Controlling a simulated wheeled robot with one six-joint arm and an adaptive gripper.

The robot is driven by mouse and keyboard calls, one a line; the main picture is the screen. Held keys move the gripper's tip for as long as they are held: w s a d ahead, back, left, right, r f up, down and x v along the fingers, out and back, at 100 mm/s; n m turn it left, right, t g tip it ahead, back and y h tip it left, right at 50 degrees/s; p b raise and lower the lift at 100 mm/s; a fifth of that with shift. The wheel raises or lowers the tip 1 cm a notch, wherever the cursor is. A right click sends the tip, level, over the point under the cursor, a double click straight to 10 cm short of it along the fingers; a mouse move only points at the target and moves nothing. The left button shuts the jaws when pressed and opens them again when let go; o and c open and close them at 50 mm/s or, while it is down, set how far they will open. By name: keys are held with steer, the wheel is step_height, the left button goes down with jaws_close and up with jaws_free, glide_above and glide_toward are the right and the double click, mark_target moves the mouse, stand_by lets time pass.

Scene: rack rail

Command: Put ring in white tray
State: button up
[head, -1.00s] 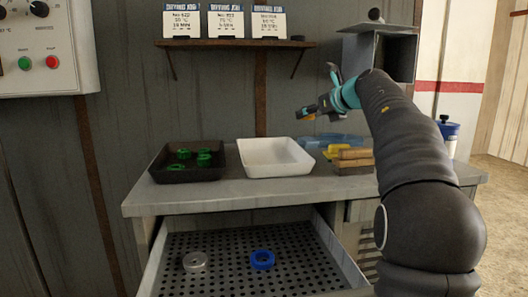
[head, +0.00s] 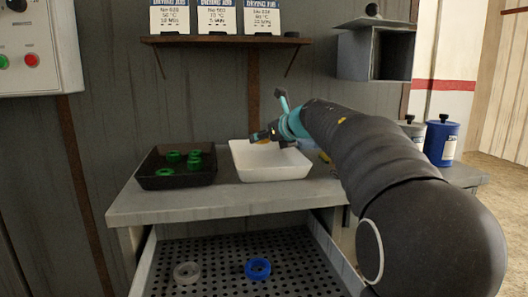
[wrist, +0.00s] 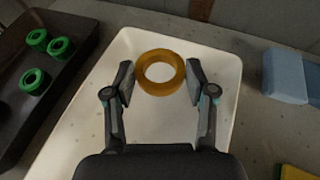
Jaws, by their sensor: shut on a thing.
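An amber ring (wrist: 160,90) sits between the fingertips of my gripper (wrist: 160,82), which is shut on it. In the wrist view the ring is over the white tray (wrist: 222,85), toward its far end. In the head view my gripper (head: 263,137) is above the back left part of the white tray (head: 270,174). Only a small bit of the ring shows there. The visible part of the tray floor is bare.
A black tray (head: 178,181) with several green rings stands left of the white tray. Below, an open perforated drawer (head: 215,260) holds a clear ring (head: 186,273) and a blue ring (head: 257,269). Blue blocks (wrist: 285,75) lie right of the white tray. A shelf (head: 225,41) hangs above.

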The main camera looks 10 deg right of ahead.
mark_target(264, 158)
steer(key=shift+f, duration=2.05)
steer(key=shift+f, duration=0.25)
steer(key=o, duration=1.2)
steer(key=shift+c, duration=0.2)
steer(key=shift+r, duration=0.1)
steer(key=shift+r, duration=0.2)
steer(key=v, duration=1.2)
steer(key=shift+f, duration=0.1)
